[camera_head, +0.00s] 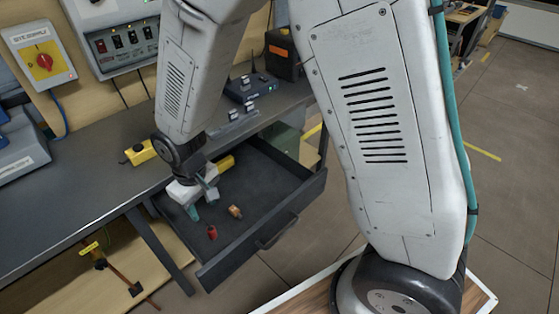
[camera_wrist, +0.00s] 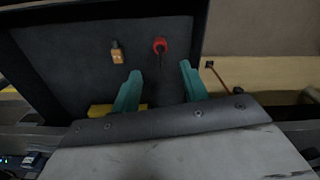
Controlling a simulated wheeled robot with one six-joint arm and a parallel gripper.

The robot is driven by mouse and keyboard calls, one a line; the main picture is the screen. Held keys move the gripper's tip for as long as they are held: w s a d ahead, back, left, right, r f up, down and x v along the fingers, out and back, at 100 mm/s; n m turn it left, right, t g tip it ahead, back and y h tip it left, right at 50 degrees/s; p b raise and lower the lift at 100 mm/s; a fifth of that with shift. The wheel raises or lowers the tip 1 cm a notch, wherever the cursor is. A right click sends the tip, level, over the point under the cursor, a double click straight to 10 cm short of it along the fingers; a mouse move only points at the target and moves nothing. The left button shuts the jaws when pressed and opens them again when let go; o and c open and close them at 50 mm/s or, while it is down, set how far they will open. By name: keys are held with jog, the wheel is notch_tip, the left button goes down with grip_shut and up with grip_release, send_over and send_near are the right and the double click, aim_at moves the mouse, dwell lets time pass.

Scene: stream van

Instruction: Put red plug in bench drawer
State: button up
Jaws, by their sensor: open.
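The red plug (camera_head: 212,232) lies on the floor of the open bench drawer (camera_head: 262,205), near the drawer's front left part. It also shows in the wrist view (camera_wrist: 160,46), beyond my fingertips and apart from them. My gripper (camera_head: 202,205) is over the drawer, with its teal fingers spread and nothing between them. In the wrist view my gripper (camera_wrist: 160,72) points toward the red plug. The drawer's dark floor and walls fill much of the wrist view (camera_wrist: 60,65).
An orange-brown item (camera_head: 235,211) and a yellow item (camera_head: 226,163) also lie in the drawer. A yellow block (camera_head: 139,153) sits on the dark bench top (camera_head: 75,187). A pole with a yellow tag (camera_head: 118,274) is below the bench, left of the drawer.

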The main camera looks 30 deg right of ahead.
jog(key=s+d+r+m, duration=0.1)
jog(key=s+d+r, duration=0.1)
jog(key=d+r, duration=0.5)
jog(key=s+d+r+m, duration=0.1)
jog(key=s+d+r, duration=0.3)
jog(key=r, duration=0.5)
jog(key=s+d+r+m, duration=0.1)
jog(key=s+d+r, duration=0.3)
jog(key=s, duration=0.3)
jog(key=s+d+r+m+t, duration=0.1)
jog(key=s+d+r+m, duration=0.1)
jog(key=s+d+r, duration=0.3)
jog(key=shift+s+d, duration=0.45)
jog(key=shift+s, duration=0.45)
jog(key=shift+r, duration=0.1)
jog(key=shift+c, duration=0.8)
